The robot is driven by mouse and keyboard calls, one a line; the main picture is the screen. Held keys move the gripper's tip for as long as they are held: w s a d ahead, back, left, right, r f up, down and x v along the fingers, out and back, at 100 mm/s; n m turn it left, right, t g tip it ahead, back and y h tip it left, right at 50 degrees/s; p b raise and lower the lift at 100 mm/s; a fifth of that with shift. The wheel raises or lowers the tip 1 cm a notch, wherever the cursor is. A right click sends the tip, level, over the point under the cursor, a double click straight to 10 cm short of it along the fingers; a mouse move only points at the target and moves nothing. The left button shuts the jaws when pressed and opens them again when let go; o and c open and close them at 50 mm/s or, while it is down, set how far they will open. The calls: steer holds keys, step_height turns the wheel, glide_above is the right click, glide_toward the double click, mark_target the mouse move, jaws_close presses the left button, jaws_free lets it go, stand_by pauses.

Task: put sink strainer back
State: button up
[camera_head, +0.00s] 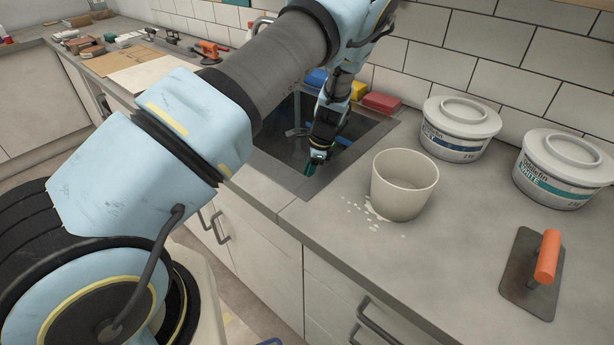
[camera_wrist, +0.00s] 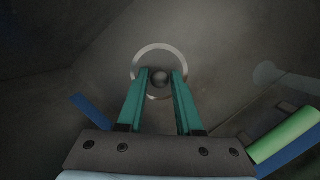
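In the wrist view a pale metal ring (camera_wrist: 136,66) lies on the grey sink floor, with a small dark round knob (camera_wrist: 160,77) at its middle. It looks like the strainer, but I cannot tell its rim from the drain's edge. My gripper (camera_wrist: 162,74) is open, its teal fingers reaching over the ring, one on each side of the knob. I cannot tell whether a finger touches the knob. In the head view my gripper (camera_head: 312,166) points down into the sink (camera_head: 282,171); the strainer is hidden there.
Blue, yellow and red blocks, the red one (camera_head: 381,103) rightmost, line the sink's back edge. An off-white bucket (camera_head: 404,187) stands right of the sink, with two lidded tubs (camera_head: 458,130) behind. A green rod (camera_wrist: 285,137) lies right of my fingers.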

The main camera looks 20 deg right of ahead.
steer(key=o, duration=0.3)
steer(key=b+v, duration=0.4)
steer(key=v, duration=0.8)
steer(key=a+r+n, duration=0.2)
steer(key=a+n, duration=0.1)
steer(key=a, duration=0.3)
steer(key=a+r+n+h, duration=0.1)
steer(key=a+r+n, duration=0.1)
steer(key=a, duration=0.4)
steer(key=w+a+r+n+g+h, duration=0.1)
steer(key=a+r+n, duration=0.2)
steer(key=a, duration=0.3)
steer(key=shift+a+n, duration=0.35)
steer(key=shift+n, duration=0.35)
steer(key=s+a+r+n, duration=0.1)
steer(key=s+a+n, duration=0.2)
steer(key=a, duration=0.2)
steer(key=s+a+r+n+t, duration=0.1)
steer(key=s+a+n, duration=0.3)
steer(key=a, duration=0.2)
steer(key=s+a+r+n+h, duration=0.1)
steer(key=s+a+r+n, duration=0.1)
steer(key=s+a+n, duration=0.2)
steer(key=shift+s+a+t, duration=0.2)
steer(key=shift+a+t, duration=0.1)
steer(key=shift+a, duration=0.6)
